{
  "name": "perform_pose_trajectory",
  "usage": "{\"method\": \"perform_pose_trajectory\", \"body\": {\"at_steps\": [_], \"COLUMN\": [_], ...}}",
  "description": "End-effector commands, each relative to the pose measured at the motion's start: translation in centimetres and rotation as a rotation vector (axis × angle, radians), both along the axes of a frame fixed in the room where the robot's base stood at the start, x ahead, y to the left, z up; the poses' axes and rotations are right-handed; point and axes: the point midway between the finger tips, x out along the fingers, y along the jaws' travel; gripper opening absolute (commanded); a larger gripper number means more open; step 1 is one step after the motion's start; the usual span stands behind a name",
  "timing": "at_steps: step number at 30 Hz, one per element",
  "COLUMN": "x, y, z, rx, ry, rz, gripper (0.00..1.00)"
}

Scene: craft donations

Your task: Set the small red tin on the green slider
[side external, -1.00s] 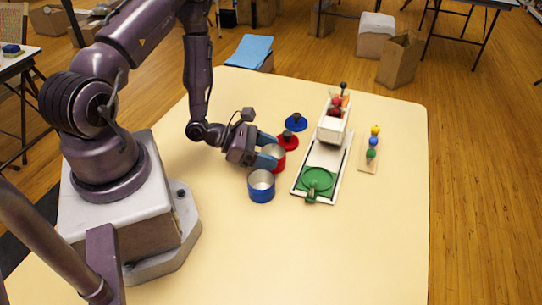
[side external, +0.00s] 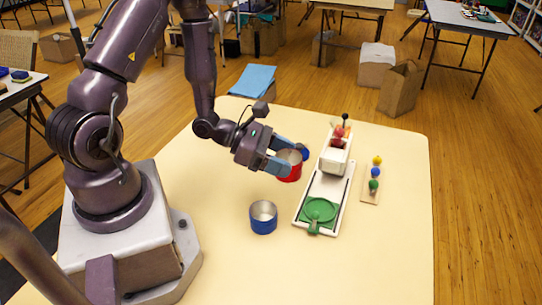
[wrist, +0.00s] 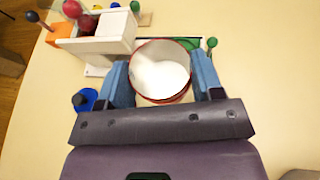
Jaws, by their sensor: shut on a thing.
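My gripper (side external: 287,157) is shut on the small red tin (side external: 289,170), an open cup with a pale inside. The tin looks upright and appears raised above the table. In the wrist view the red tin (wrist: 161,98) sits between the two blue fingers. The green slider (side external: 320,209) is a round green plate with a knob, at the near end of a white track board, to the right of and nearer the camera than the tin. In the wrist view the slider's green knob (wrist: 212,42) shows, while its plate is mostly hidden behind the tin and a finger.
A blue tin (side external: 263,218) stands left of the track. A white bin (side external: 335,163) with coloured pieces stands at the track's far end. A blue lid (wrist: 86,101) lies beside the gripper. A board with coloured balls (side external: 370,195) lies right. The near table is clear.

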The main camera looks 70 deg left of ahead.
Motion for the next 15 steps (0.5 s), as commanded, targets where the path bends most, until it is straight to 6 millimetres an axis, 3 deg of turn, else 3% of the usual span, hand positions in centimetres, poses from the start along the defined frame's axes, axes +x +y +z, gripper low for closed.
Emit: {"method": "perform_pose_trajectory", "body": {"at_steps": [1,6,10,15], "x": [1.0,4.0,5.5,5.6], "y": [-1.6,-5.6,-6.3,-6.0], "z": [-0.2,-0.7,-0.9,-1.8], "rx": [0.005,0.011,0.011,-0.003], "ry": [-0.011,-0.02,-0.01,0.017], "rz": [-0.068,-0.242,-0.286,-0.275], "gripper": [0.37,0.37,0.37,0.37]}}
